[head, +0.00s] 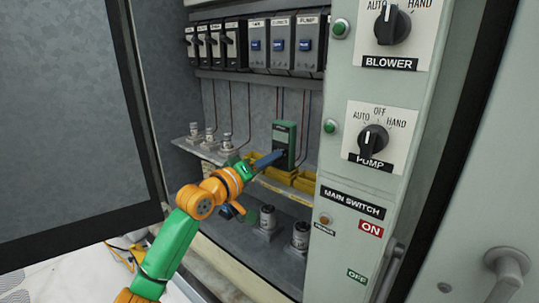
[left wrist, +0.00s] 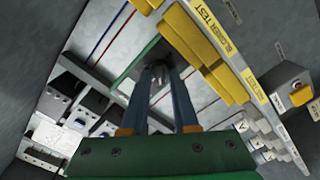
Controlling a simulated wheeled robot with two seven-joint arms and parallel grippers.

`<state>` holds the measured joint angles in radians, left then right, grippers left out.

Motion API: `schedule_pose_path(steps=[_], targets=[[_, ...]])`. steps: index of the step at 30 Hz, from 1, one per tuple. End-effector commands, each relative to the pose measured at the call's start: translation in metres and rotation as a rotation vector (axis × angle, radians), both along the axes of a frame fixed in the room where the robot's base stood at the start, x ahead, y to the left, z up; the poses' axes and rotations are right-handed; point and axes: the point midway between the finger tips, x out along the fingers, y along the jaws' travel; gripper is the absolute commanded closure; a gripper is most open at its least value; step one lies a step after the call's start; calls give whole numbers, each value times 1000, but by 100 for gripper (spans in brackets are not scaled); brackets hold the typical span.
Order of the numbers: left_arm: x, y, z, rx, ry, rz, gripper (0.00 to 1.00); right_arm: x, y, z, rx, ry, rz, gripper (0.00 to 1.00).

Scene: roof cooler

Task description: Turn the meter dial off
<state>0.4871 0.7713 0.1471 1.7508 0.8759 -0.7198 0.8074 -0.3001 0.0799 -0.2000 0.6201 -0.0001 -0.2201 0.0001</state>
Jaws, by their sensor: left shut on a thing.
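The meter (head: 285,136) is a small dark box with green edges, standing upright inside the open cabinet near its back wall. Its green edge also shows in the left wrist view (left wrist: 137,66). My left gripper (head: 277,157) reaches in from the left, with its blue fingers at the lower front of the meter. In the left wrist view, the two fingers (left wrist: 160,76) are closed on the small grey meter dial (left wrist: 158,84). The fingers hide most of the dial, so its pointer and markings cannot be read. My right gripper is in neither view.
Yellow bins (head: 257,164) stand beside and below the meter. Breakers (head: 232,45) line the wall above. Round fittings (head: 267,219) stand on the lower shelf. The panel with the pump knob (head: 373,139) is at right. An open door (head: 70,120) is at left.

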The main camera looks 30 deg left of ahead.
Motion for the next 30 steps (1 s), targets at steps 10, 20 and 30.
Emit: schedule_pose_path(steps=[10,20,30], targets=[[0,0,1,-143,11,0,100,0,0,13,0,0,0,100],[0,1,-1,-175,13,-1,100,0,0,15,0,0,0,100],[0,1,-1,-174,13,-1,59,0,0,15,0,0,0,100]])
